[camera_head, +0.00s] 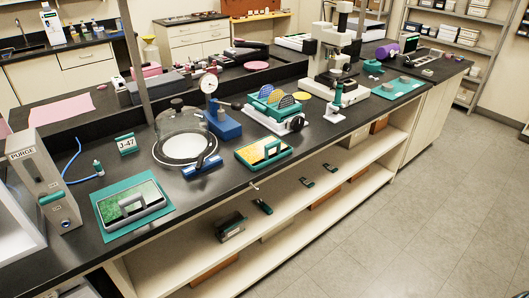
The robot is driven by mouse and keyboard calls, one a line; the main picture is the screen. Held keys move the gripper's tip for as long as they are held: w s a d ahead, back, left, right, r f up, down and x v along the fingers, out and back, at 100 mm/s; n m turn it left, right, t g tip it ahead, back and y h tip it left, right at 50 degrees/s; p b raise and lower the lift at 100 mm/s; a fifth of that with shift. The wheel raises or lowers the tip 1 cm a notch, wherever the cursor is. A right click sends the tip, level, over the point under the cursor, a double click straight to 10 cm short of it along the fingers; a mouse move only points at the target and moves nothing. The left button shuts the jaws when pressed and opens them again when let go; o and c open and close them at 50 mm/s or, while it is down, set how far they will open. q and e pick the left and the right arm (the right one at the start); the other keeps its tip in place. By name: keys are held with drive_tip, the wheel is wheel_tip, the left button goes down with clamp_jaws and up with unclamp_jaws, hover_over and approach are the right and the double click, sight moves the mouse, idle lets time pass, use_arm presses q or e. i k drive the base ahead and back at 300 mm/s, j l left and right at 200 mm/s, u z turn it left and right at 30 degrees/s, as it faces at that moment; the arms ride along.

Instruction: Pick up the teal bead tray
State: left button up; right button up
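A shallow teal tray (276,161) lies near the front edge of the black bench, just right of the glass bell jar. It has a raised dark and teal handle and yellow and green contents; I cannot make out single beads. It looks most like the teal bead tray. Another candidate is a grey-framed piece with a green surface and a handle (131,205), lying on a teal mat (163,211) at the bench's left end. Neither of my grippers is in view, and nothing touches the trays.
The bell jar (183,126) with a blue clamp (203,167) stands left of the teal tray. A blue-based dial gauge (224,125) and a teal rack of coloured discs (273,107) stand behind it. A microscope (331,62) is further right. The floor (420,190) in front is clear.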

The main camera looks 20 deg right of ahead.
sight(257, 154)
drive_tip(key=i+l, duration=0.1)
drive_tip(key=l, duration=0.3)
drive_tip(key=i+l, duration=0.1)
drive_tip(key=l, duration=0.35)
drive_tip(key=i+l, duration=0.15)
drive_tip(key=l, duration=0.25)
drive_tip(key=i+l, duration=0.1)
drive_tip(key=l, duration=0.3)
drive_tip(key=i+l, duration=0.1)
drive_tip(key=l, duration=0.3)
drive_tip(key=i+l, duration=0.1)
drive_tip(key=l, duration=0.35)
